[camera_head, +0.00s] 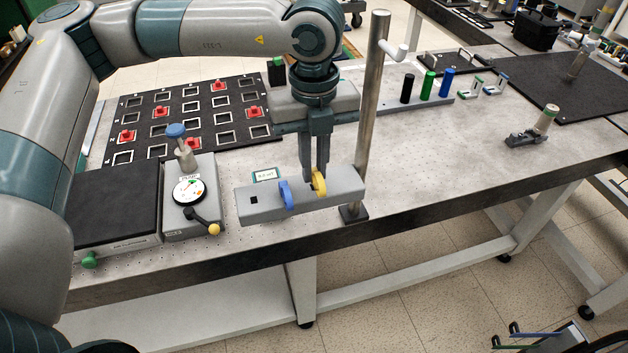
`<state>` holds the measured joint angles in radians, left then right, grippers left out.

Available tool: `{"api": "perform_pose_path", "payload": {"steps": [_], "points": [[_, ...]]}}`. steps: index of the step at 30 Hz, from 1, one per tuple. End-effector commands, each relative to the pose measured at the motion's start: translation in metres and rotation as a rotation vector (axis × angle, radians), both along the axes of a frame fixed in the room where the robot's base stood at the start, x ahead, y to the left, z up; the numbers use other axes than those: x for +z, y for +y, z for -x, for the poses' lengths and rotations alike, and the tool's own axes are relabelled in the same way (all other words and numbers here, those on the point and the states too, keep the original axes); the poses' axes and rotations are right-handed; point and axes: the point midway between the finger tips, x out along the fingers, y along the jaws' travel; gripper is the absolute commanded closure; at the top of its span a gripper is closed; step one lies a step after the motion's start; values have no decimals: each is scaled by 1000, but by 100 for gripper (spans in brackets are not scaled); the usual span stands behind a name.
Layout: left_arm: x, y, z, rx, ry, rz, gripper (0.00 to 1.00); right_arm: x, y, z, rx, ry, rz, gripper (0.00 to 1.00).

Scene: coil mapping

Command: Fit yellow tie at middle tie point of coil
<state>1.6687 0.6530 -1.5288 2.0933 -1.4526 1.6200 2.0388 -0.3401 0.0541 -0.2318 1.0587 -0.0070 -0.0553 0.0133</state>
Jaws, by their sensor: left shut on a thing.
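The yellow tie (320,184) is a small ring-like clip at the grey block (260,209) near the table's front edge. My left gripper (317,178) comes straight down from above and is shut on the yellow tie. I cannot tell whether the tie is still seated in the block or just clear of it. A blue tie (287,194) stands in the same block to the left of the gripper. A square hole shows at the block's left end. I cannot make out the coil or its middle tie point. My right gripper is not in view.
A metal post (369,110) with a white hook stands close right of my left gripper. A gauge box (189,196) and a black plate (115,205) lie to the left. Black, green and blue cylinders (428,85) stand behind. The table's right middle is largely clear.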

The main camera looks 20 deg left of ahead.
Motion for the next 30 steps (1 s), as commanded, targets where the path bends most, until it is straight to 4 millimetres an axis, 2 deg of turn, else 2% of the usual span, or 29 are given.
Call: {"api": "perform_pose_path", "payload": {"steps": [7,12,22,30], "points": [[2,0,0,0,-1,1,100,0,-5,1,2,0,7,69],[10,0,-1,0,-3,2,100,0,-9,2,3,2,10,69],[31,0,0,0,-1,2,100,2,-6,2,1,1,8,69],[35,0,0,0,0,0,100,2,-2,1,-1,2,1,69]]}}
